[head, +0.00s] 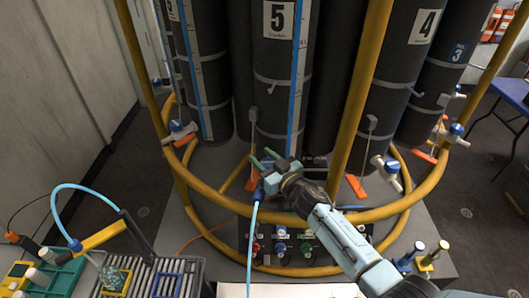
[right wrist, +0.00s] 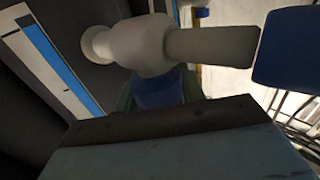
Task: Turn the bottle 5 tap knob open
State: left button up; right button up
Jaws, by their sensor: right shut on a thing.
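Bottle 5 (head: 272,85) is a tall dark cylinder with a white number label, at the back centre of the head view. My right gripper (head: 271,172) is at its tap, low in front of the bottle. In the right wrist view, the tap's pale body (right wrist: 140,42) lies across the top, with a blue tap knob (right wrist: 160,88) below it. My right gripper is shut on this knob, which is partly hidden by the gripper. In the head view the gripper and wrist hide most of the tap. My left gripper is not in view.
A yellow tube frame (head: 232,202) rings the bottles. A pale blue hose (head: 252,245) hangs beside my right wrist. A panel with coloured fittings (head: 281,247) is below. Bottle 4 (head: 398,75) stands to the right. A roller rack (head: 172,280) is at the lower left.

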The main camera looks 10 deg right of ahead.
jog(key=shift+s+a+n+g+y, duration=0.1)
jog(key=shift+n+g+y, duration=0.9)
jog(key=shift+y, duration=0.4)
jog(key=o, duration=1)
jog(key=shift+s+p, duration=0.1)
jog(key=shift+p, duration=0.2)
jog(key=shift+v, duration=6.6)
jog(key=shift+f, duration=0.15)
jog(key=shift+c, duration=0.5)
